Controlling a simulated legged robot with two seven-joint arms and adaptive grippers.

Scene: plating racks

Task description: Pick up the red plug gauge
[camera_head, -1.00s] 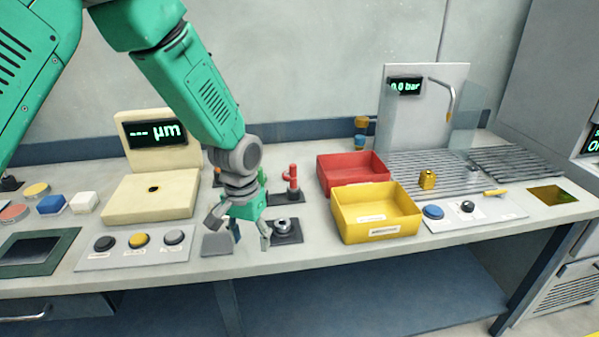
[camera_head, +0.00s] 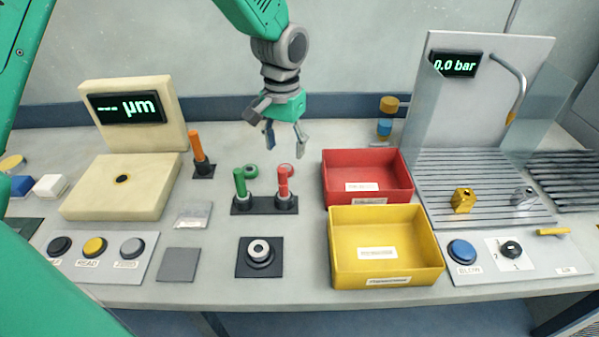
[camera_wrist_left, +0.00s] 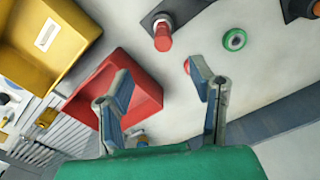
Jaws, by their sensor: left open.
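The red plug gauge (camera_head: 284,183) stands upright in the right seat of a black two-seat stand (camera_head: 263,206), beside the green plug gauge (camera_head: 240,183). My left gripper (camera_head: 286,148) is open and empty, pointing down above and behind the stand, apart from the gauge. In the left wrist view its two fingers (camera_wrist_left: 164,90) are spread wide. My right gripper is not in view.
Green (camera_head: 251,171) and red rings lie behind the stand. An orange plug (camera_head: 198,150) stands to the left. Red (camera_head: 367,200) and yellow (camera_head: 385,280) bins sit to the right. A black holder with a metal ring (camera_head: 260,254) is in front. A measuring device (camera_head: 125,190) stands left.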

